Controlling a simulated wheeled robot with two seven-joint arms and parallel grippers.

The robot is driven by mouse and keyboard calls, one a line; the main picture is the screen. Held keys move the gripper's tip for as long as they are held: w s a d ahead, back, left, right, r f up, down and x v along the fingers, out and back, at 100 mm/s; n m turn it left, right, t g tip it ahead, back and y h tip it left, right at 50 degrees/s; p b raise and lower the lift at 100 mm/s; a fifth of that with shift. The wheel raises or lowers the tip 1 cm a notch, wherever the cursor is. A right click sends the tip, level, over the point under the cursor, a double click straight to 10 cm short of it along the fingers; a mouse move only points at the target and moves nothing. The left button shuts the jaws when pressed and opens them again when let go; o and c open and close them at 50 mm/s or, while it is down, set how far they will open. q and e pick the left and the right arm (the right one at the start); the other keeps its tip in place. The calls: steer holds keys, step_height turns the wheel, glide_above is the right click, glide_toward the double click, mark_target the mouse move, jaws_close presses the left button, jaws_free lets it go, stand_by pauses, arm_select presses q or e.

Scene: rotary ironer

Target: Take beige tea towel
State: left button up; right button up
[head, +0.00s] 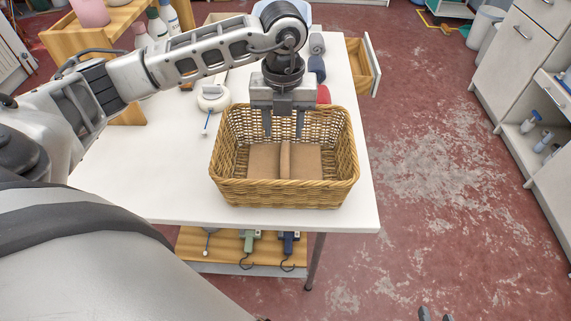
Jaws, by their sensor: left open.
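My left gripper (284,130) points straight down into the wicker basket (285,194), from its back side. Its two fingers are apart, with nothing seen between them. The basket stands on the white table. Inside it are flat tan surfaces (263,161) on either side of an upright tan strip (285,160). I cannot tell whether any of this is the beige tea towel or just the basket's lining and divider; no other beige cloth stands out.
Behind the basket lie rolled grey (317,43) and blue (317,66) cloths and a red thing (323,94). A wooden drawer (361,67) sticks out at the table's right. Open floor lies to the right.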

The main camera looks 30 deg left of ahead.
mark_target(285, 161)
arm_select(q)
step_height(285, 161, down, 3)
steer(key=shift+d+f, duration=0.1)
steer(key=shift+f, duration=0.1)
steer(key=shift+s+d+f+p, duration=0.1)
steer(key=shift+d+f+p, duration=0.1)
steer(key=shift+f, duration=1.15)
steer(key=shift+s+d+f+p, duration=0.1)
steer(key=shift+f+p, duration=0.05)
steer(key=shift+f, duration=1.2)
jaws_close()
